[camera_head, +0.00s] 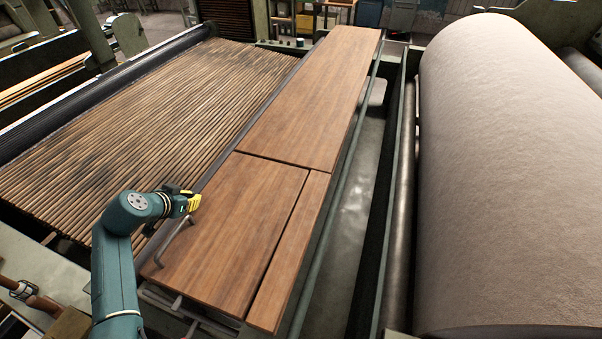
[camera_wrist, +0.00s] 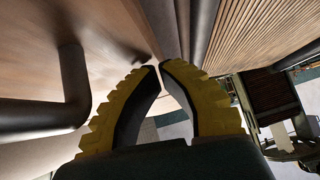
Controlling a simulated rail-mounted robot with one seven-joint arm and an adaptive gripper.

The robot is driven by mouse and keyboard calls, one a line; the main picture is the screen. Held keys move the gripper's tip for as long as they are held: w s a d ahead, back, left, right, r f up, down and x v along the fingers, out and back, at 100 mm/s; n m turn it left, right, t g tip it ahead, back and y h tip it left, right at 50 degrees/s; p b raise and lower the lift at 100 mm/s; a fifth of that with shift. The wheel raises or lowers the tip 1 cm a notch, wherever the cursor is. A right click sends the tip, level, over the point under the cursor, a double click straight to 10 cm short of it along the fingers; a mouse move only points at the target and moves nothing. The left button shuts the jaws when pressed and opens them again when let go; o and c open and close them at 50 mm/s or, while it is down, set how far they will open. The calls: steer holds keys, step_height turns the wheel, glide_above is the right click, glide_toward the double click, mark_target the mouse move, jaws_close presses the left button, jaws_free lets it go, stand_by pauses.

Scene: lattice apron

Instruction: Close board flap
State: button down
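The board flap (camera_head: 232,225) is the near brown wooden panel, with a dark bent-bar handle (camera_head: 176,243) near its left edge. It looks about level with the boards around it; I cannot tell whether it is slightly raised. My gripper (camera_head: 192,203), with yellow fingers, is at the flap's left edge, just beyond the handle's far end. In the wrist view, my fingertips (camera_wrist: 160,69) nearly meet and nothing shows between them. The handle (camera_wrist: 72,95) is to the left of the fingers, outside them, and the wood surface (camera_wrist: 110,35) lies behind it.
A long fixed board (camera_head: 310,95) extends beyond the flap, and a narrow board (camera_head: 290,250) runs along its right side. A slatted wooden apron (camera_head: 140,115) lies to the left. A large pale roll (camera_head: 510,170) stands at the right, past a rail and gap.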

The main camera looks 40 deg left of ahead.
steer(key=shift+f, duration=0.3)
step_height(320, 180, up, 5)
steer(key=p, duration=0.3)
steer(key=p+v, duration=0.1)
steer(key=v, duration=0.8)
steer(key=shift+s+a, duration=0.2)
steer(key=shift+s, duration=0.25)
